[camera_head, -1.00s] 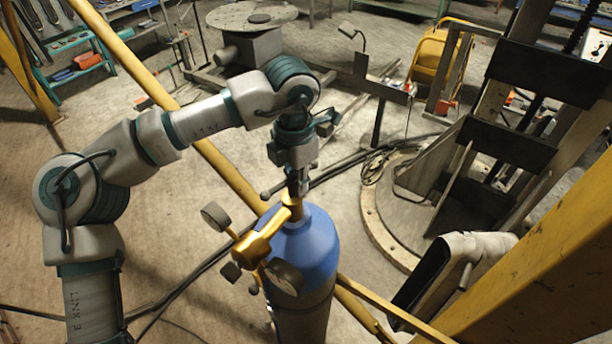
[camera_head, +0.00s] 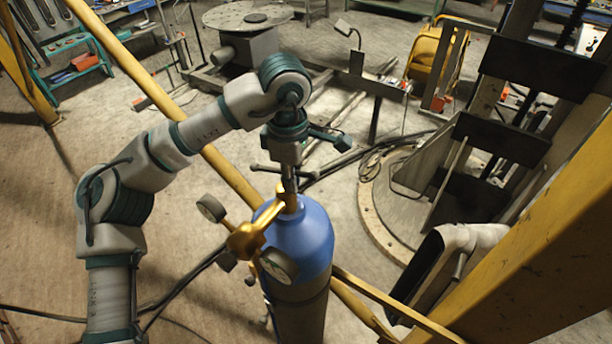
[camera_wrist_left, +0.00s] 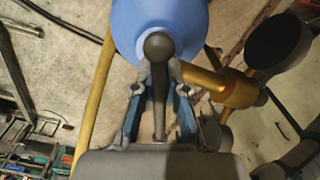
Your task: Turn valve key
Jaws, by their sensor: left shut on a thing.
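A blue gas cylinder (camera_head: 312,240) stands upright with a brass valve and regulator (camera_head: 246,240) on its top. The valve key is a grey metal bar with a ball end (camera_head: 257,168), set at the valve's top. My left gripper (camera_head: 289,178) comes down from above and is shut on the key. In the left wrist view the key's ball end (camera_wrist_left: 158,46) shows at the fingertips, and its bar runs back between the two fingers of the gripper (camera_wrist_left: 160,78). The blue cylinder (camera_wrist_left: 160,14) lies beyond it. The fingers hide part of the key. My right gripper is not in view.
Round gauges (camera_head: 278,265) stick out from the regulator close to the key. A yellow rail (camera_head: 230,175) passes behind the cylinder. A large yellow beam (camera_head: 540,250) fills the right side. Open floor (camera_head: 180,270) lies left of the cylinder.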

